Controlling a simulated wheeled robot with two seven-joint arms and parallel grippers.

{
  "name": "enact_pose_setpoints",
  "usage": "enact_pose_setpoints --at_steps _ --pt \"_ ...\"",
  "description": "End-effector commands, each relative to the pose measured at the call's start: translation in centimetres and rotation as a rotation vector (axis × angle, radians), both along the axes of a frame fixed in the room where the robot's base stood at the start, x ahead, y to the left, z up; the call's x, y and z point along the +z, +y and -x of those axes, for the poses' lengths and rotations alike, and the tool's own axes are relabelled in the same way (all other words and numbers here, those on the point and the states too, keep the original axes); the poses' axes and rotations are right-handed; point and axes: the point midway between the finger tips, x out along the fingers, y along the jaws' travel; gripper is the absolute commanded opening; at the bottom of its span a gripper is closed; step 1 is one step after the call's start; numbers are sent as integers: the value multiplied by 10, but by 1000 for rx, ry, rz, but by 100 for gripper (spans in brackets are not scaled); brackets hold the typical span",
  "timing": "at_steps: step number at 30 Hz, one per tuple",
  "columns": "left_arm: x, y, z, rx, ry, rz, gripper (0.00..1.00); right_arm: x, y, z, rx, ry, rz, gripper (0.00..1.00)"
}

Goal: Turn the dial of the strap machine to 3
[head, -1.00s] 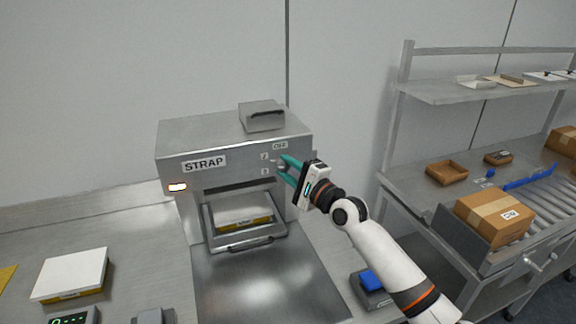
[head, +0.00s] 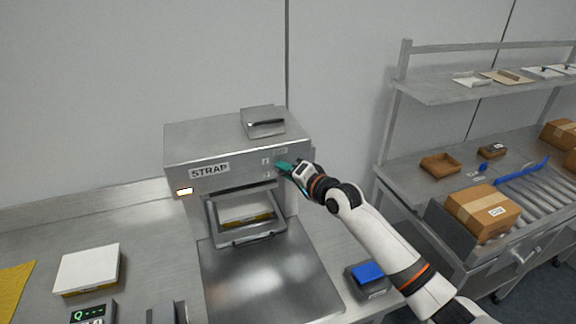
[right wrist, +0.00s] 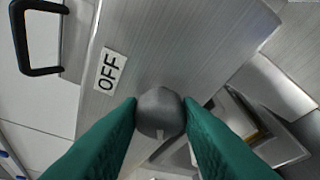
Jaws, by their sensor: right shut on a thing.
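The strap machine (head: 190,140) is a grey metal box with a STRAP label on its front. Its dial (right wrist: 159,112) is a dark grey knob with a small pale mark, seen in the right wrist view below the OFF label (right wrist: 111,71). My right gripper (head: 284,167) is shut on the dial, with one teal finger on each side of it. In the head view the fingers hide the dial and part of the panel, so I cannot tell which number it points to. My left gripper is not in view.
A white-topped box (head: 90,268) stands at left on the bench. Another box (head: 246,212) sits inside the machine's opening. A blue-topped device (head: 369,273) lies below my right arm. A roller bench with a cardboard carton (head: 482,210) is at right.

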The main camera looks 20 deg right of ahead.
Motion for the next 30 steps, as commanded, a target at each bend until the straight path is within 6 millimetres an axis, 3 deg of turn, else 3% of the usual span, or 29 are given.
enact_pose_setpoints --at_steps 18,19,23,30 --pt "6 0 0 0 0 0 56 -1 0 0 0 1 47 8" --pt "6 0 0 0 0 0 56 -1 0 0 0 1 47 33" --pt "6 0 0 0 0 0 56 -1 0 0 0 0 46 53" --pt "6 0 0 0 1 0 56 0 0 0 0 -1 43 53"
